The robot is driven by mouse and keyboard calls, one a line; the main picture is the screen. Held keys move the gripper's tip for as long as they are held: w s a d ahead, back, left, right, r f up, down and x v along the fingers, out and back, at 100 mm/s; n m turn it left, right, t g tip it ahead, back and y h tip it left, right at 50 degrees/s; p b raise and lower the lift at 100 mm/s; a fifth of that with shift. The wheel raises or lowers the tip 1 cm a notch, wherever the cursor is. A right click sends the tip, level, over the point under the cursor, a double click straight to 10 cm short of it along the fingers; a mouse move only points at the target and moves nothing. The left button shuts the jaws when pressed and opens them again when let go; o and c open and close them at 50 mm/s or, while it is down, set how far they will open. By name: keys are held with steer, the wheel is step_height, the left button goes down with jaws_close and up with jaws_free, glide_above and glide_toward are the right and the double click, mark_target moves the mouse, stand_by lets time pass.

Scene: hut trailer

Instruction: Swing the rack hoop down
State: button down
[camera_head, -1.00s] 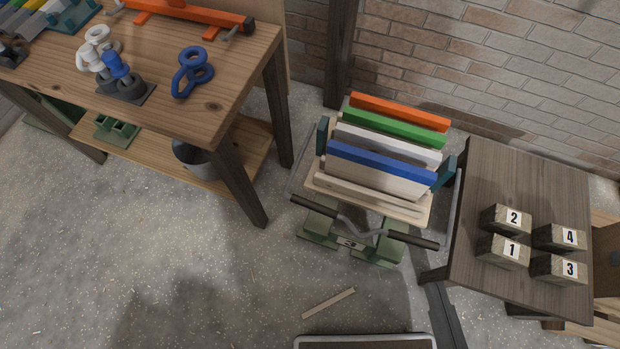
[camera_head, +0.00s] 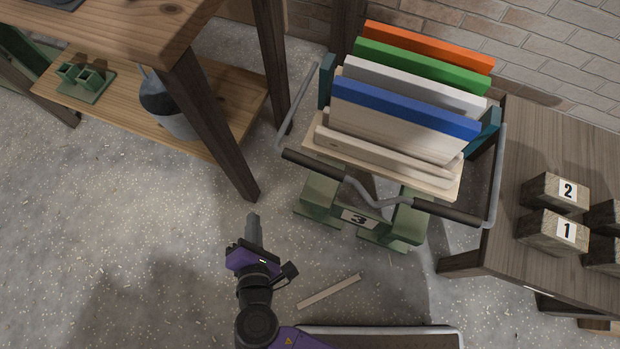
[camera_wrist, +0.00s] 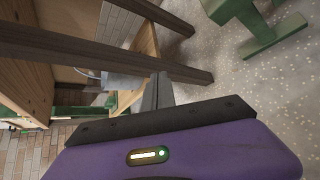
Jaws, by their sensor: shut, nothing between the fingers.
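The rack (camera_head: 308,152) stands right of centre in the head view, with orange, green, white and blue-topped boards upright in it. Its grey metal hoop (camera_head: 495,185) runs along both sides and across the front, with dark grips (camera_head: 318,166) on its front bar. The front bar sits at about the level of the rack's base, above green feet marked 3. My gripper (camera_head: 253,224) is shut and empty. It is left of and in front of the rack, apart from the hoop. In the wrist view my gripper (camera_wrist: 160,92) points toward the wooden table legs; the hoop is not seen there.
A wooden workbench (camera_head: 120,25) with a lower shelf stands at the left, its leg (camera_head: 215,130) close to my gripper. A dark table (camera_head: 560,150) with numbered blocks stands at the right. A thin strip (camera_head: 330,291) lies on the floor. Open floor lies at lower left.

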steer(key=w+d+r+n+t+h, duration=0.1)
steer(key=d+r+n+t+h, duration=0.25)
steer(key=d+h, duration=0.5)
steer(key=w+d+f+n+b, duration=0.15)
steer(key=w+d+b, duration=0.25)
steer(key=w, duration=0.6)
steer(key=shift+g, duration=0.25)
steer(key=shift+s+a+r, duration=0.1)
steer(key=shift+s+r, duration=0.1)
steer(key=shift+r, duration=0.5)
steer(key=shift+s+d+r, duration=0.1)
steer(key=shift+s+r, duration=0.05)
steer(key=shift+r, duration=0.6)
steer(key=shift+s+a+r, duration=0.1)
steer(key=shift+s+r, duration=0.1)
steer(key=shift+r, duration=0.5)
step_height(320, 180, up, 2)
steer(key=p, duration=0.6)
steer(key=shift+r+g+y, duration=0.15)
steer(key=shift+g+y, duration=0.1)
steer(key=shift+g, duration=0.15)
steer(key=shift+f, duration=0.2)
